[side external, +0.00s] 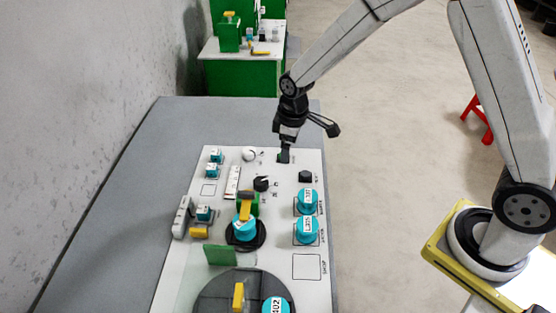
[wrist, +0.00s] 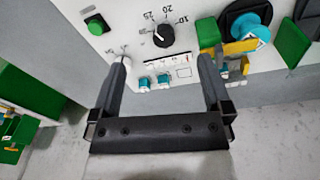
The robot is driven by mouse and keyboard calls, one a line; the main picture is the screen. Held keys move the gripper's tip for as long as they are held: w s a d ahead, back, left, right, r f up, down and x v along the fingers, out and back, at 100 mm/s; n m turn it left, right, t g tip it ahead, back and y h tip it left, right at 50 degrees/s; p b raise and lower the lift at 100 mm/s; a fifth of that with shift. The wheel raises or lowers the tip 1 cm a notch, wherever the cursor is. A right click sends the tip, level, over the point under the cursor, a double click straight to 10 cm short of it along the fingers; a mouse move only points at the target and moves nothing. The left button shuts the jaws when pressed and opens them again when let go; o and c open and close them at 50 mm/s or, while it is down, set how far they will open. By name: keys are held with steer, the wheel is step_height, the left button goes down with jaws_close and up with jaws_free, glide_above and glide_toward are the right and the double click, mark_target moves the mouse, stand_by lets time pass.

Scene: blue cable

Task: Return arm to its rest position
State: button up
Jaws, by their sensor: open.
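My gripper (side external: 283,156) is at the far end of the white panel (side external: 222,270) in the side external view, pointing down, close to the panel's surface. I cannot tell there whether it touches the panel. In the wrist view my gripper (wrist: 165,62) shows two dark fingers spread wide apart, with nothing held between them. A green button (wrist: 96,22) lies beyond the left finger. A black dial (wrist: 163,36) and small cyan parts (wrist: 162,79) show in and around the gap. No blue cable is clearly visible.
The panel carries cyan cylinders (side external: 307,201), a black knob (side external: 261,184), a white knob (side external: 249,154) and a green block (side external: 220,256). A dark turntable (side external: 215,295) is at the near end. Grey table (side external: 110,200) is bare to the left. A green bench (side external: 240,77) stands behind.

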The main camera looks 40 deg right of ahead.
steer(key=s+d+r+m, duration=0.2)
steer(key=s+m, duration=0.1)
steer(key=s, duration=0.5)
steer(key=s+d+r+m+t, duration=0.1)
steer(key=s+d+r+m, duration=0.1)
steer(key=s, duration=0.6)
steer(key=shift+s+r+m+t, duration=0.35)
steer(key=shift+r+m, duration=0.25)
steer(key=shift+m, duration=0.2)
steer(key=shift+w, duration=0.15)
